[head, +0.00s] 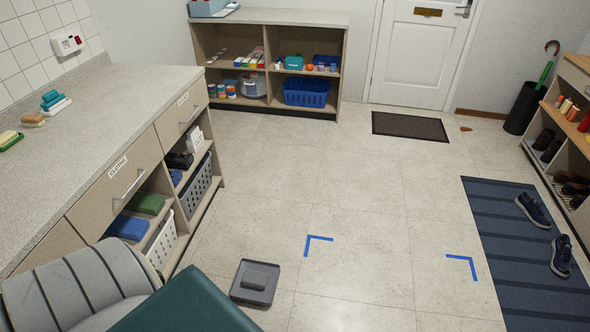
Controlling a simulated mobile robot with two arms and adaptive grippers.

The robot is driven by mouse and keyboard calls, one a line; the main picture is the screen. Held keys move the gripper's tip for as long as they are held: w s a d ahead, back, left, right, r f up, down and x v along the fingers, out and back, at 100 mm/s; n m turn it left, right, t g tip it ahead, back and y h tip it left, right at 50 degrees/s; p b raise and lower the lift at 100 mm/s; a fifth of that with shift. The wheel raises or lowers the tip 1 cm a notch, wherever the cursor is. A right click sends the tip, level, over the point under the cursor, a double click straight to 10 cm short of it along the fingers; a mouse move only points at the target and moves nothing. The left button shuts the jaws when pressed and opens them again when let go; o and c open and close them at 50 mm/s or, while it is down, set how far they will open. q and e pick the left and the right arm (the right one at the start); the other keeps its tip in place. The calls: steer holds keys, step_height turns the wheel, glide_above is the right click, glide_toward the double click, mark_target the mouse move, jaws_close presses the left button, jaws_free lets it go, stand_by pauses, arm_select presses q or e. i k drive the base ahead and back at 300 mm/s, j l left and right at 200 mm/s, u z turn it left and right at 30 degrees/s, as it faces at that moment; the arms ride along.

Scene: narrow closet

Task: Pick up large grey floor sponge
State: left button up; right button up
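A dark grey, square, flat piece (240,293) lies on the floor at the lower middle of the head view. A smaller raised dark grey block (261,276) is on top of it. This is the only large grey sponge-like thing on the open floor, but I cannot tell for sure that it is a sponge, or whether the block is separate from the flat piece. Nothing is touching it that I can see. Neither of my grippers shows in the head view.
Blue corner marks (317,243) (463,263) lie on clear floor to the right. The counter with open shelves (128,115) runs along the left. A striped blue mat (505,245) with shoes lies at right. A dark doormat (410,126) lies before the white door (418,62).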

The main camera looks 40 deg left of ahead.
mark_target(252, 278)
steer(key=i+u, duration=0.2)
steer(key=i, duration=0.35)
steer(key=i+l+u, duration=0.15)
steer(key=i, duration=0.4)
steer(key=i+u, duration=0.2)
steer(key=u, duration=0.2)
steer(key=i+l+u, duration=0.15)
steer(key=u, duration=0.25)
steer(key=i+l+u, duration=0.2)
steer(key=u, duration=0.25)
steer(key=i+l+u, duration=0.2)
steer(key=u, duration=0.2)
